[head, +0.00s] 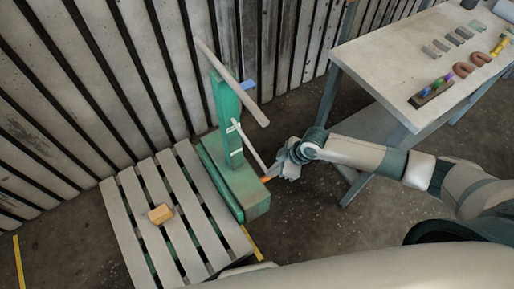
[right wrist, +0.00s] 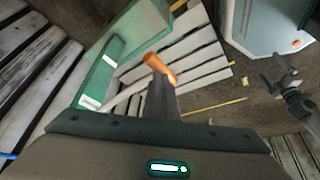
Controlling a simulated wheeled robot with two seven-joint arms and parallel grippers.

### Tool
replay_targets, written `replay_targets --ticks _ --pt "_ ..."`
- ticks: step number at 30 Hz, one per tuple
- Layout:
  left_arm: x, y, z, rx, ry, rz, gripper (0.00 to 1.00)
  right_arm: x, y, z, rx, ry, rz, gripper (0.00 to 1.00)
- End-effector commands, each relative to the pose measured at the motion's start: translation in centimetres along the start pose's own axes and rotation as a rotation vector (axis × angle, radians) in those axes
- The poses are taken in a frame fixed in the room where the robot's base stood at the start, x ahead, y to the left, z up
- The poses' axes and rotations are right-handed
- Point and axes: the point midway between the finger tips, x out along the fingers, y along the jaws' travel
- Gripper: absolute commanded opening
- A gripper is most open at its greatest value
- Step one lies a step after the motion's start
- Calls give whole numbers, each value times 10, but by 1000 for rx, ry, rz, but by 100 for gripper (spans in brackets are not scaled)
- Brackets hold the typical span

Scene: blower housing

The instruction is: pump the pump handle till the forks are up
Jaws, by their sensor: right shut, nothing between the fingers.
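A green lift truck (head: 228,115) stands beside the slatted wall. Its pump handle (head: 250,145) is a thin pale lever slanting down to an orange grip (head: 265,179). My right gripper (head: 279,173) is shut and empty, close to the orange grip. In the right wrist view the orange grip (right wrist: 160,69) shows just beyond the dark fingers (right wrist: 162,88); whether they touch cannot be told. The forks are mostly hidden under the slatted pallet (head: 158,190); green shows between its slats. What looks like my left gripper (right wrist: 283,68) shows small in the right wrist view; its jaws are unclear.
A wooden block (head: 160,214) lies on the pallet. A long pale bar (head: 232,82) slants across the truck's top. A worktable (head: 385,60) with small parts stands at the right. Open floor (head: 310,225) lies between truck and table.

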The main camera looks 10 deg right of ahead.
Motion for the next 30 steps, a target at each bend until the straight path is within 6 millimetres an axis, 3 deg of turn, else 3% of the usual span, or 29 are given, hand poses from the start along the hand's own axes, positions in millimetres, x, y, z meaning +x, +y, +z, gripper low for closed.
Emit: replay_targets --ticks 21,30 --pt "-96 -1 -9 0 1 0 100 -92 0 -44 0 0 0 0" --pt "-102 -1 -10 0 1 0 100 -99 0 -48 1 0 0 0"
